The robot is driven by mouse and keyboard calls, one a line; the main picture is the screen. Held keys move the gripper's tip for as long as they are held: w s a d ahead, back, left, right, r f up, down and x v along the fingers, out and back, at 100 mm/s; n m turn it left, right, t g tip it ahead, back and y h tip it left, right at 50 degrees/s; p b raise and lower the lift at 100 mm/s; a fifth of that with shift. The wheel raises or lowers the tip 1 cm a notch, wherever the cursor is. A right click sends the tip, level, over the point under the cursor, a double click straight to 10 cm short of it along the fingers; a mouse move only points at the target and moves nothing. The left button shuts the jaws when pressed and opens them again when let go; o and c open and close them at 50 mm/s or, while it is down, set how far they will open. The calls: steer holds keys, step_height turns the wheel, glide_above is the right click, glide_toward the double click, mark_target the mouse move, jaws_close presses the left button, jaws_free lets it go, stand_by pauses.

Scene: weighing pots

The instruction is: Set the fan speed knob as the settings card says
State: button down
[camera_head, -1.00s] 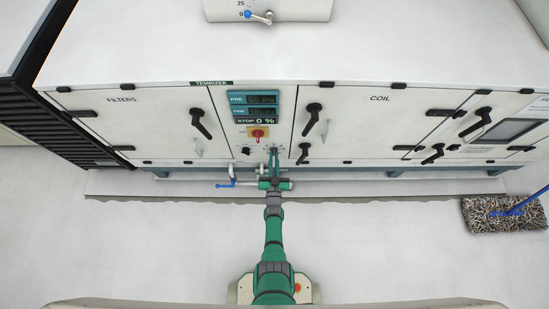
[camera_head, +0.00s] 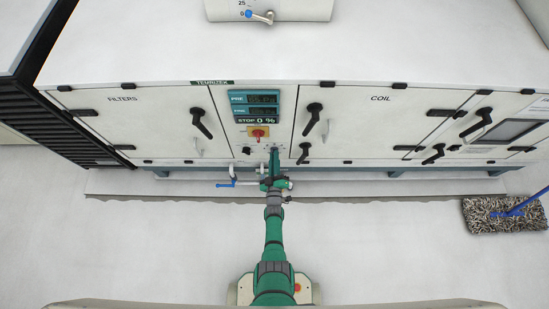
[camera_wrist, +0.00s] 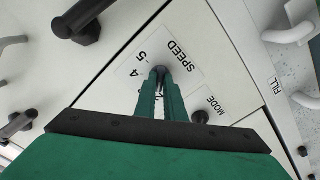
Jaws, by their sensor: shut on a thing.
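The fan speed knob (camera_wrist: 158,71) is a small dark knob on a white dial plate (camera_wrist: 185,70) marked SPEED, in the wrist view. The numbers 5 and 4 show on the plate; lower ones are partly covered by my fingers. My gripper (camera_wrist: 160,76) is shut on the knob, its two green fingers on either side. The knob's pointer is hidden, so I cannot tell its setting. I cannot make out a settings card for sure.
A MODE knob (camera_wrist: 200,117) sits close beside my fingers. A dark door handle (camera_wrist: 78,18) is near the dial. The display (camera_head: 254,103) reads STOP 0 %. A blue-handled pipe valve (camera_head: 226,184) lies left of my wrist.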

steer(key=shift+s+n, duration=0.1)
steer(key=shift+n, duration=0.3)
steer(key=shift+d, duration=0.1)
steer(key=c, duration=1.8)
jaws_free()
steer(key=shift+c, duration=0.2)
steer(key=shift+a, duration=0.2)
steer(key=s, duration=1)
steer(key=shift+s, duration=0.35)
